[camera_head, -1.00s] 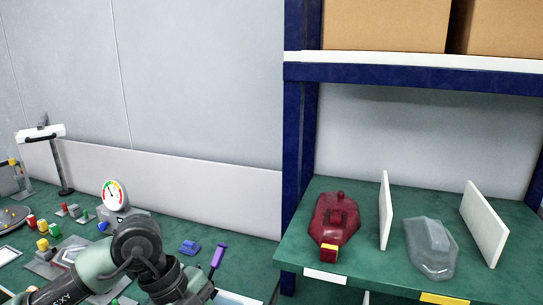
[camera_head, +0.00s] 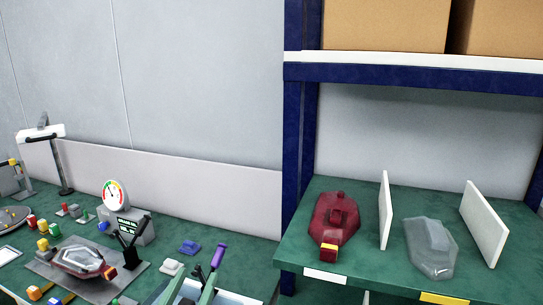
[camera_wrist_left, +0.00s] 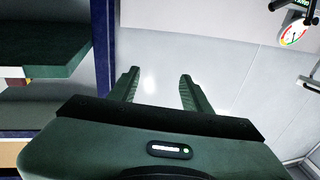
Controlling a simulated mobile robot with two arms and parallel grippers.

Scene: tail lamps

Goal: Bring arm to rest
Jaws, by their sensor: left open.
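A tail lamp (camera_head: 82,261) with a clear cover and a red and orange end lies on a grey test fixture (camera_head: 48,271) on the bench, apart from the gripper. My right gripper is in neither view.
A dial gauge (camera_head: 115,194) stands behind the fixture, with a black clamp (camera_head: 129,245) beside it. A purple-handled tool (camera_head: 218,257) is close to my left gripper.

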